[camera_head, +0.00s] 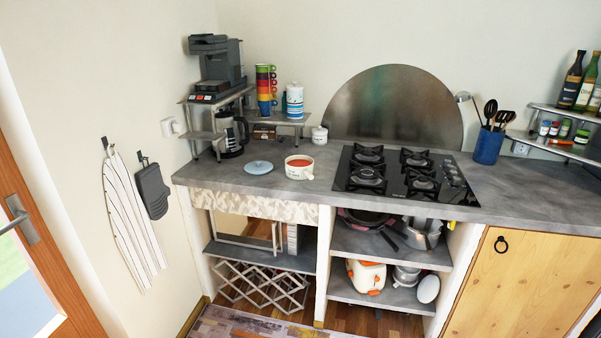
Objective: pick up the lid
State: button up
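A flat blue-grey round lid (258,168) with a small knob lies on the grey counter (228,177), left of the pot. The white pot (299,168) beside it is uncovered and shows red contents. The lid and the pot stand a little apart. My gripper is not in view.
A corner shelf (290,119) with stacked coloured cups (266,90) stands behind the lid. A black gas hob (402,175) is to the right. The counter's front edge is close to the lid.

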aim_at(254, 167)
jog(key=i, duration=0.85)
jog(key=u, duration=0.05)
